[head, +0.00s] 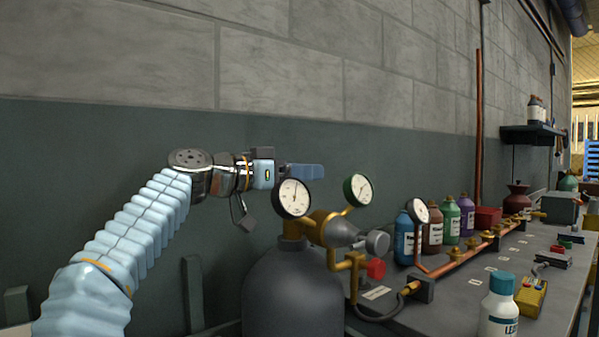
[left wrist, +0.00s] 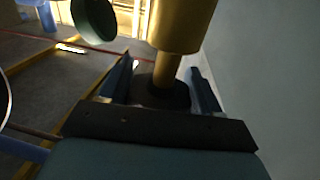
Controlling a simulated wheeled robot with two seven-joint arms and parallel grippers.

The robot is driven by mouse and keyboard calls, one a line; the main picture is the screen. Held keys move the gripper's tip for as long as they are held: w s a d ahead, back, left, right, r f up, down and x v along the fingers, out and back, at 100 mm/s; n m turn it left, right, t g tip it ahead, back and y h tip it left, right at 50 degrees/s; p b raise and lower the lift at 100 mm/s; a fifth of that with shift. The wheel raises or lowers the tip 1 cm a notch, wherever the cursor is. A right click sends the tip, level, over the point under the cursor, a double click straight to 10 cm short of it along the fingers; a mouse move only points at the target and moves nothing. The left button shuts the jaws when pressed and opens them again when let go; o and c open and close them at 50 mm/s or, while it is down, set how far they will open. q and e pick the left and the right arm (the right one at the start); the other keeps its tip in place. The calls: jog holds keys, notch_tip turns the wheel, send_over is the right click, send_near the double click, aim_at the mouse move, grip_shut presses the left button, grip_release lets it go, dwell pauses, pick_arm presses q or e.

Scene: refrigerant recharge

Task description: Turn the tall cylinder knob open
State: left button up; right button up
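The tall grey cylinder (head: 290,295) stands in front of the wall with a brass valve and two gauges on top. My left gripper (head: 303,172) reaches in from the left, above the valve. In the left wrist view its two blue fingers (left wrist: 163,85) stand apart, one on each side of a dark round knob (left wrist: 165,95) on a brass stem. The knob lies between the fingers; I cannot tell whether either finger touches it. In the head view the knob is hidden behind the finger and the near gauge. My right gripper is not in view.
A black-rimmed gauge (head: 292,197) and a green-rimmed gauge (head: 358,190) stand close to the left gripper. A red knob (head: 376,269) sits lower on the brass fittings. The bench at right (head: 455,300) holds several bottles and a copper pipe. The wall is close behind.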

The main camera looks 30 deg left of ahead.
pick_arm(q)
jog(key=c, duration=0.3)
jog(key=shift+f+n+t+y+b, duration=0.15)
jog(key=shift+n+t+y+b, duration=0.45)
jog(key=shift+y, duration=0.4)
jog(key=shift+a+n+t+y, duration=0.15)
jog(key=shift+n+t+y, duration=0.15)
jog(key=shift+n+y, duration=0.75)
jog(key=shift+w+a+n+y+p, duration=0.15)
jog(key=shift+n+y+p, duration=0.5)
jog(key=shift+y, duration=0.7)
jog(key=shift+t, duration=0.3)
jog(key=o, duration=0.9)
jog(key=shift+o, duration=0.2)
